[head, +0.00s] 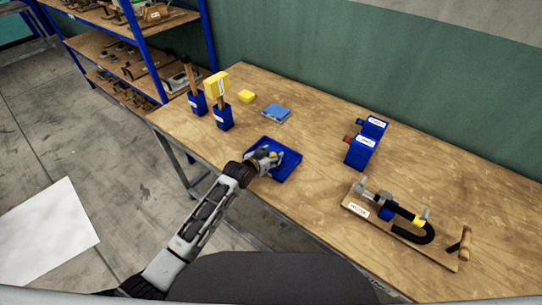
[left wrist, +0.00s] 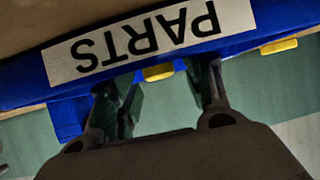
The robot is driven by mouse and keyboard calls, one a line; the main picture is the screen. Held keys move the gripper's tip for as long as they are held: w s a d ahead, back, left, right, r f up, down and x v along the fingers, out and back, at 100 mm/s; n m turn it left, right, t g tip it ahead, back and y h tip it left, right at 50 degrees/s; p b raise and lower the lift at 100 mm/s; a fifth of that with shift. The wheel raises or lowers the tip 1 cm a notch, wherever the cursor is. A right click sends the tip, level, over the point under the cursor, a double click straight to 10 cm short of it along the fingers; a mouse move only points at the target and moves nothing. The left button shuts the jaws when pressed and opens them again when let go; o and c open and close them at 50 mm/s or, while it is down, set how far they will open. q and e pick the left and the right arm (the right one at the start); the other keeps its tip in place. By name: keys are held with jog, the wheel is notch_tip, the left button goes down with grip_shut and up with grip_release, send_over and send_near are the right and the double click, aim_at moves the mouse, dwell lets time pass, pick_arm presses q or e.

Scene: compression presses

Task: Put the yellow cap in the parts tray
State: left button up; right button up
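The blue parts tray (head: 290,171) lies on the workbench near its front edge. Its wall with the PARTS label, upside down, fills the top of the left wrist view (left wrist: 235,44). My left gripper (head: 270,158) is over the tray, fingers apart. In the left wrist view its fingertips (left wrist: 162,80) are hidden behind the tray wall. A small yellow piece, apparently the yellow cap (left wrist: 158,72), shows between the fingers with gaps on both sides. Its lower part is hidden, so I cannot tell if it rests on the tray floor. My right gripper is not in view.
Blue boxes (head: 360,153) and a clamp fixture board (head: 443,255) are to the right. Bare bench lies between.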

pick_arm(q)
jog(key=shift+r, duration=0.15)
jog(key=shift+v, duration=6)
